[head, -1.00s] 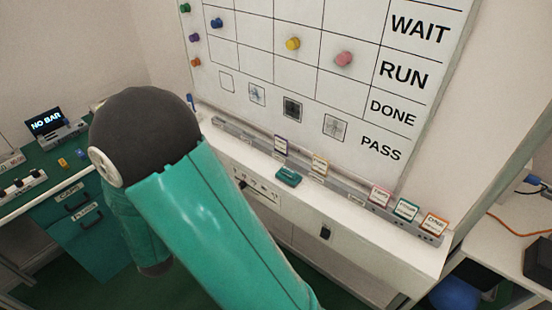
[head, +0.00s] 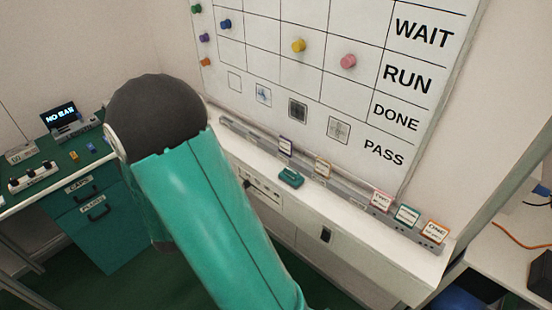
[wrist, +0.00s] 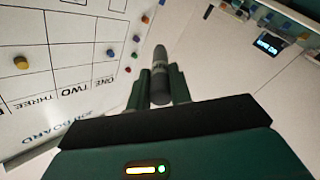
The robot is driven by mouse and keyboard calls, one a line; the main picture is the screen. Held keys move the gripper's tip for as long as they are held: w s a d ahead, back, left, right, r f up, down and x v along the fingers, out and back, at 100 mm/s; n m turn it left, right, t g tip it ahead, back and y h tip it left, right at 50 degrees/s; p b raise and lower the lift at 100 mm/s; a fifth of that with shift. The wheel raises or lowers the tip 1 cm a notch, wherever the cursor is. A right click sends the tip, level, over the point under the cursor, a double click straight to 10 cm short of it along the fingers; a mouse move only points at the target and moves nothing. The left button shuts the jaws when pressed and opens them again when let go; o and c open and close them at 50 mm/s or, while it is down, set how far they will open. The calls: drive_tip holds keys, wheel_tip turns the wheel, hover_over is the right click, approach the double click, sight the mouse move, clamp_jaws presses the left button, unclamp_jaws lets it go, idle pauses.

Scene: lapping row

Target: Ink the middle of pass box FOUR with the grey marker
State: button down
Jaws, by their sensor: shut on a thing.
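My gripper (wrist: 160,90) is shut on the grey marker (wrist: 159,72), which points away from the wrist between the two fingers. My arm hides the gripper and marker in the head view. The whiteboard's PASS row has small boxes. Counting from the left, the fourth box (head: 338,129), beside the word PASS, is light grey with faint crossing lines. The third box (head: 298,110) is dark grey, the second box (head: 263,94) has pale marks, and the first box (head: 234,80) looks blank. In the wrist view the board (wrist: 85,50) is left of the marker, with its headings upside down.
A ledge (head: 350,208) below the board carries several small label cards and a teal block (head: 290,178). Round magnets, including a pink one (head: 348,61), sit on the board. A green workbench (head: 110,235) with a small screen (head: 59,115) stands at left.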

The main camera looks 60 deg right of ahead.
drive_tip(key=s+d+m+g+h, duration=0.4)
drive_tip(key=s+d+m+g, duration=0.6)
drive_tip(key=s+d, duration=1.5)
drive_tip(key=shift+d+g, duration=1.3)
drive_tip(key=shift+g, duration=1.1)
drive_tip(key=shift+s+d, duration=0.15)
drive_tip(key=shift+d, duration=0.8)
drive_tip(key=s+a+r, duration=0.1)
drive_tip(key=s+r, duration=0.1)
drive_tip(key=s, duration=0.5)
idle(1.0)
